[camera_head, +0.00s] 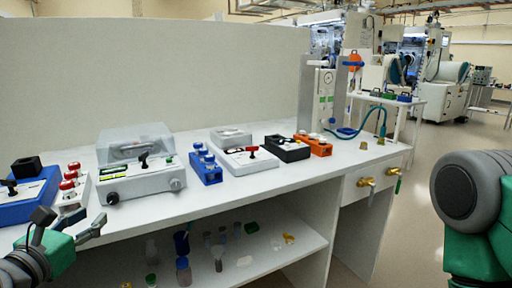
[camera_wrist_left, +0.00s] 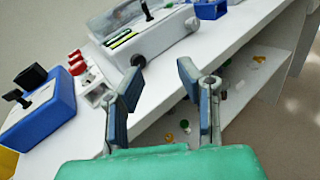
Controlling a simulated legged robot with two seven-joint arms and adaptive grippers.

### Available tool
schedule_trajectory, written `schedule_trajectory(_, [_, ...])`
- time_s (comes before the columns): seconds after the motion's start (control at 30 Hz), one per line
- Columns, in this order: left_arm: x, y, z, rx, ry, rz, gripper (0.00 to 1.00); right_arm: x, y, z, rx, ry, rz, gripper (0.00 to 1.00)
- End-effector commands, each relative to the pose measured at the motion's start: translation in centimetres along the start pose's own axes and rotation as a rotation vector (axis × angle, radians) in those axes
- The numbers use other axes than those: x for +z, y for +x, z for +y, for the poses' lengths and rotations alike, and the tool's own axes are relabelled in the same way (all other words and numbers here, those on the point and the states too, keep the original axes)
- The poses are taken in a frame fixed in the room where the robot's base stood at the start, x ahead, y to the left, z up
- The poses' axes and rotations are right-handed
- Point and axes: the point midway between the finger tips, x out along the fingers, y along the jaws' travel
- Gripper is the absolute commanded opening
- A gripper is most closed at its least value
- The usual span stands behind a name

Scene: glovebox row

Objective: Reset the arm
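My left gripper (camera_head: 66,228) is at the lower left of the head view, just off the front edge of the bench. In the left wrist view the left gripper (camera_wrist_left: 160,88) shows its two fingers apart with nothing between them. It points at the bench edge near the white device with a clear lid (camera_wrist_left: 150,40). My right arm (camera_head: 470,195) shows only as a grey and green link at the right edge of the head view. The right gripper is out of view.
The white bench (camera_head: 215,203) carries a blue box (camera_head: 28,195), a lidded device (camera_head: 137,180), a blue vial rack (camera_head: 205,165) and an orange block (camera_head: 313,145). A lower shelf (camera_head: 285,240) holds several bottles. Open floor (camera_head: 425,150) lies to the right.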

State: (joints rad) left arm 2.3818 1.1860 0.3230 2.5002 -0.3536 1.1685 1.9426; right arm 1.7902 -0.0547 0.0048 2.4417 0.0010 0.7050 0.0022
Motion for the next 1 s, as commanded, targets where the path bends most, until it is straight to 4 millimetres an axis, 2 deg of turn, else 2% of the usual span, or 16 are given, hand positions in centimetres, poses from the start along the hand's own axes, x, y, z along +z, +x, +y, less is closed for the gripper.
schedule_trajectory(0.27, [-5.1,-0.6,-4.1,-0.146,0.336,0.137,0.31,0.0,0.1,0.0,0.0,0.0,0.001,0.4])
schedule_trajectory(0.47, [-11.0,-2.1,-7.8,-0.344,0.702,0.256,0.31,0.0,0.1,0.0,0.0,0.0,0.0,0.4])
schedule_trajectory(0.53, [-13.9,-3.3,-9.4,-0.455,0.876,0.298,0.31,0.0,0.1,0.0,0.0,0.0,0.0,0.4])
schedule_trajectory(0.67, [-20.4,-7.3,-12.2,-0.752,1.276,0.353,0.31,0.0,0.1,0.0,0.0,0.0,0.0,0.4])
schedule_trajectory(0.8, [-26.9,-12.8,-13.9,-1.144,1.696,0.315,0.31,0.0,0.1,0.0,0.0,0.0,0.0,0.4])
schedule_trajectory(0.9, [-30.4,-16.9,-14.2,-1.432,1.943,0.22,0.31,0.0,0.1,0.0,0.0,0.0,0.0,0.4])
schedule_trajectory(1.0, [-32.8,-20.2,-14.0,-1.683,2.118,0.092,0.31,0.0,0.1,0.0,0.0,0.0,0.0,0.4])
